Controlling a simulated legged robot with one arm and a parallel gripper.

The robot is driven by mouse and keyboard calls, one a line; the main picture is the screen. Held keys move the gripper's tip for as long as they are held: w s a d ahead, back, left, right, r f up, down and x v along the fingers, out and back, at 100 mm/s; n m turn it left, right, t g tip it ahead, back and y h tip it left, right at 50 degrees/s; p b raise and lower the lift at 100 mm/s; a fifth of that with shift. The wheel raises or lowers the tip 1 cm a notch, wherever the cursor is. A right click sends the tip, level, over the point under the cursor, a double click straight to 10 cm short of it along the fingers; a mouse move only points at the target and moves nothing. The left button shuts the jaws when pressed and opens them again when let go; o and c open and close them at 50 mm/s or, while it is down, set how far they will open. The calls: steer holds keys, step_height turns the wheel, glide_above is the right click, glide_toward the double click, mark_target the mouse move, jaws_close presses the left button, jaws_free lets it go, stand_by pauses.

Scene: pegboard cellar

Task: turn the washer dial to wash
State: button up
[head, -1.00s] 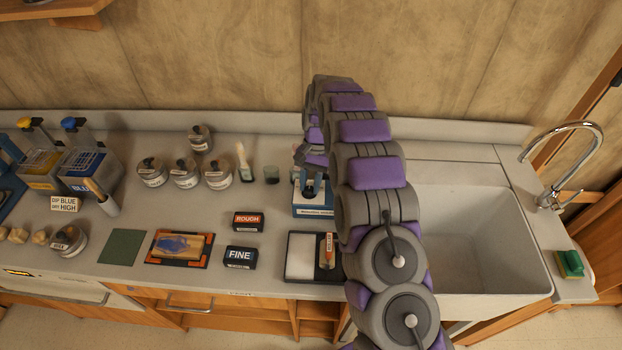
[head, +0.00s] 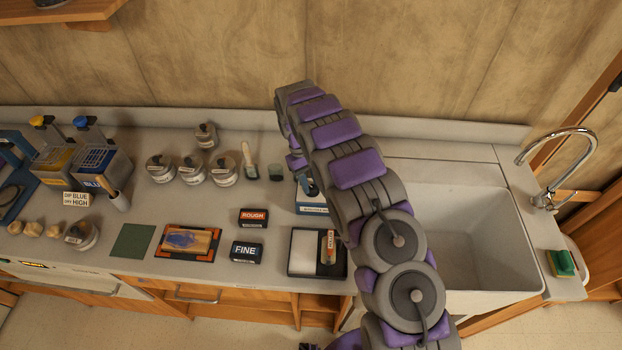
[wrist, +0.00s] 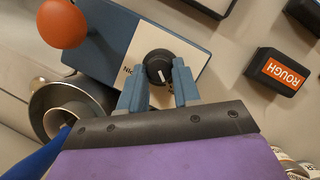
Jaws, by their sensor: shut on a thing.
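The dial (wrist: 158,66) is a round black knob with a pale mark, on the cream panel of a blue box (wrist: 110,35). Some lettering shows left of the dial, but the fingers hide most of the panel's words, so I cannot read the setting. My gripper (wrist: 160,80) has its two blue-grey fingers shut on the dial's sides. In the head view, the blue box (head: 311,208) stands on the counter left of the sink, largely covered by my arm; the dial cannot be made out there.
An orange-red ball (wrist: 62,23) and a round metal cup (wrist: 70,105) sit close to the box in the wrist view. The ROUGH block (head: 253,217), FINE block (head: 246,251) and black-edged tray (head: 303,251) lie left and in front. The sink (head: 465,235) is at right.

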steer(key=shift+a+n+t+p, duration=0.1)
steer(key=shift+n+t+p, duration=0.2)
steer(key=shift+n, duration=0.5)
steer(key=shift+h, duration=0.3)
steer(key=o, duration=1)
steer(key=shift+o, duration=0.2)
steer(key=p+v, duration=1.2)
steer(key=v, duration=0.5)
steer(key=shift+r, duration=0.15)
steer(key=shift+w+a, duration=0.1)
